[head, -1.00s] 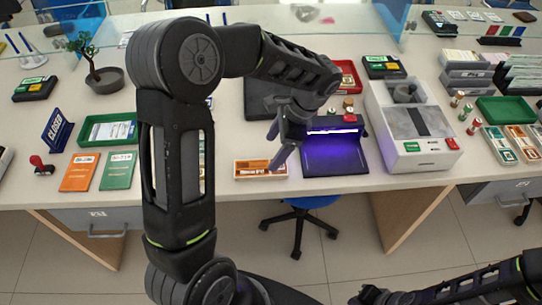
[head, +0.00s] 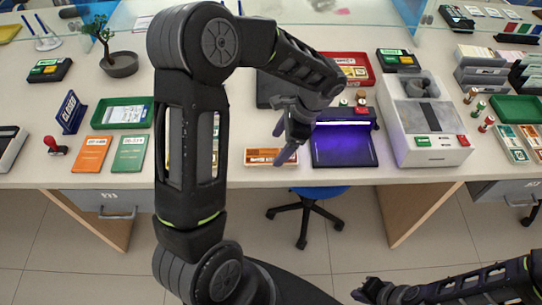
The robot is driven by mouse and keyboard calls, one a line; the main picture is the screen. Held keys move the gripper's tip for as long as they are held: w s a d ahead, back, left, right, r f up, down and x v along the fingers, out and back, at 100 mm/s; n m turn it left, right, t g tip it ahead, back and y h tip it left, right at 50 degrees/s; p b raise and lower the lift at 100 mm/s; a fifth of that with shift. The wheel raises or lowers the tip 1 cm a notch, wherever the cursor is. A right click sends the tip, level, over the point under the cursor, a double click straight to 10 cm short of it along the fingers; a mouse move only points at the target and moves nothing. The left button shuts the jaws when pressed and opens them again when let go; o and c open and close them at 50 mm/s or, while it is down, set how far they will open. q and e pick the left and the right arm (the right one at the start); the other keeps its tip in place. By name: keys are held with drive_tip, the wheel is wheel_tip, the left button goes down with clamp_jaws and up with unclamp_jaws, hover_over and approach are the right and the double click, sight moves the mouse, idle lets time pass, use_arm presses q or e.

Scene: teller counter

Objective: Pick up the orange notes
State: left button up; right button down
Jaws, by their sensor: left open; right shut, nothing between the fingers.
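A small tray (head: 251,157) lies near the front edge of the counter, and the orange notes (head: 268,156) are in it. My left gripper (head: 281,143) is open and empty, with its fingers pointing down over the right part of this tray. One fingertip overlaps the notes in the picture; I cannot tell whether it touches them. My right gripper (head: 362,291) is shut and empty, low at the lower right, in front of the counter.
A purple-lit note checker (head: 343,150) stands just right of the tray, with a white counting machine (head: 428,152) beyond it. An orange booklet (head: 90,154) and a green booklet (head: 130,154) lie at left. A blue chair (head: 309,196) is below the counter.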

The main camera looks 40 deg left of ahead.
sight(271, 155)
use_arm(q)
drive_tip(key=p+x, duration=0.1)
drive_tip(key=x, duration=0.3)
drive_tip(key=shift+a+f, duration=0.15)
drive_tip(key=shift+f, duration=0.1)
drive_tip(key=shift+c, duration=0.4)
drive_tip(key=c, duration=1.4)
drive_tip(key=shift+r, duration=0.1)
drive_tip(key=shift+c, duration=0.2)
wheel_tip(271, 155, up, 10)
drive_tip(key=b, duration=0.1)
